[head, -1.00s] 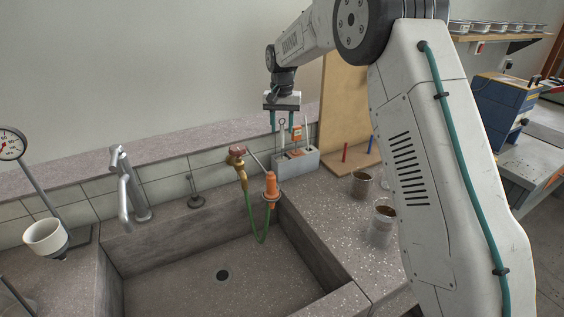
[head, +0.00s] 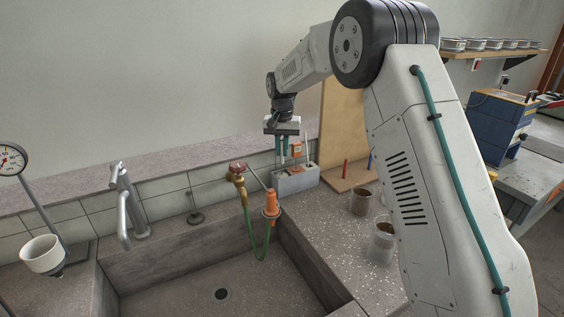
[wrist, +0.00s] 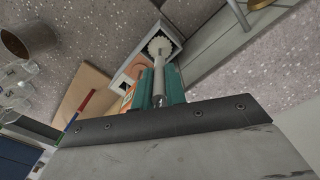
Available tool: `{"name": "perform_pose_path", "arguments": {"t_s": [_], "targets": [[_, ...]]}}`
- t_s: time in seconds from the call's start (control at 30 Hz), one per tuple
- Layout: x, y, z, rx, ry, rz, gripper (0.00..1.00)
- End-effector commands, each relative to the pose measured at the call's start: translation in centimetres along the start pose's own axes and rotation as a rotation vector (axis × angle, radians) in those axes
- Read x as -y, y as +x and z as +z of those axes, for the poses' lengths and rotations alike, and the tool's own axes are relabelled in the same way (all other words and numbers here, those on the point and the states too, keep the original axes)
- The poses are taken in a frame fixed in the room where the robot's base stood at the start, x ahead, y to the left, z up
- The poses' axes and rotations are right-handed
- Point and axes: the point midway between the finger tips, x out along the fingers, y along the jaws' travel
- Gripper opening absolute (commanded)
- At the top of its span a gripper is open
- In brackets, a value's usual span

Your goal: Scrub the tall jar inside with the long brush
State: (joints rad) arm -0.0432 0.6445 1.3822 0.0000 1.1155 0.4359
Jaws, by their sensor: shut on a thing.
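My gripper (head: 282,153) points down over the grey holder block (head: 296,181) behind the right rim of the sink. Its teal fingers are shut on the upper part of the long brush. In the wrist view the brush's pale shaft (wrist: 172,82) shows by the fingers (wrist: 158,90), with a round, white toothed part (wrist: 160,46) beyond, at the holder. I cannot tell whether the brush is clear of the holder. A clear jar (head: 382,245) with brown matter near its top stands on the right counter; I cannot tell if this is the tall jar.
A brown-filled cup (head: 361,202) and a wooden board (head: 340,130) are to the right. The sink basin (head: 190,285) is empty.

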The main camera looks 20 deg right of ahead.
Motion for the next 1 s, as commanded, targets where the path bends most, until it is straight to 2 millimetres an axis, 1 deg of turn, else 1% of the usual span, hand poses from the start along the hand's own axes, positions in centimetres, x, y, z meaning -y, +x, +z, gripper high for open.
{"name": "perform_pose_path", "arguments": {"t_s": [0.17,0.3,0.43,0.53,0.77,1.0], "targets": [[0.0,-2.8,-0.1,-0.005,0.0,-0.002,0.0],[0.0,-5.8,-0.1,-0.005,0.0,-0.002,0.0],[0.0,-8.0,-0.1,-0.003,0.0,-0.002,0.0],[0.0,-9.1,0.0,-0.003,0.0,-0.001,0.0],[0.0,-10.5,0.0,-0.002,0.0,-0.001,0.0],[0.0,-12.4,0.0,-0.001,0.0,-0.001,0.0]]}}
